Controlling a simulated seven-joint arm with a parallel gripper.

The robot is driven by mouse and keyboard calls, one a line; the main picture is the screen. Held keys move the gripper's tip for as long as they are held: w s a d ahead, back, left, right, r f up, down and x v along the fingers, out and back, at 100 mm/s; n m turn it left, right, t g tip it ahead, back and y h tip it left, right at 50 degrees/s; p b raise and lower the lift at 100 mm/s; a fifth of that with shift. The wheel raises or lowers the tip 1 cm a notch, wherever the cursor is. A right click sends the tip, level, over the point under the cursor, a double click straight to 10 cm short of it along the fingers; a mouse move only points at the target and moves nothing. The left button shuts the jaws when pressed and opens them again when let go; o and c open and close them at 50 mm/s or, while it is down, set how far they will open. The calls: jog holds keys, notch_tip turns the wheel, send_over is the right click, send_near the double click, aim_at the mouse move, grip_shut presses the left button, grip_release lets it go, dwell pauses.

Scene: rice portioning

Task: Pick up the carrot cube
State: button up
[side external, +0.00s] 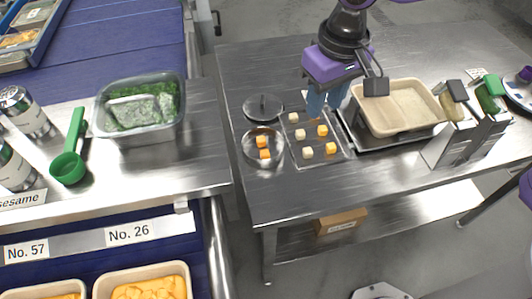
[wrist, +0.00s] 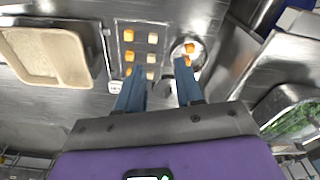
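Orange carrot cubes lie in one column on a small tray (side external: 318,160), among them one in the middle (side external: 322,130) and one at the near end (side external: 331,148). In the wrist view, two show clearly (wrist: 129,35) (wrist: 129,56), and a third is partly hidden by a finger. Two more orange cubes (side external: 262,142) (side external: 265,154) lie in a round metal bowl (side external: 246,152). My gripper (side external: 324,108) hovers above the far end of the small tray, blue fingers pointing down. In the wrist view, its fingers (wrist: 160,66) are apart with nothing held between them.
White cubes (side external: 300,134) form a column beside the orange ones. A round lid (side external: 263,106) lies behind the bowl. A beige tray (side external: 436,112) and upright holders (side external: 448,145) stand to the right. A container of greens (side external: 150,133) stands on the left counter. Bare steel lies in front.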

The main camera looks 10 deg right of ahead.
aim_at(265, 152)
jog(key=w+a+f+m, duration=0.2)
jog(key=w+a+m, duration=0.15)
jog(key=a, duration=0.55)
jog(key=w+f, duration=0.1)
jog(key=f, duration=0.4)
jog(key=w+f, duration=0.1)
jog(key=f, duration=0.5)
jog(key=w+f, duration=0.1)
jog(key=f, duration=0.5)
jog(key=shift+f, duration=0.2)
grip_shut()
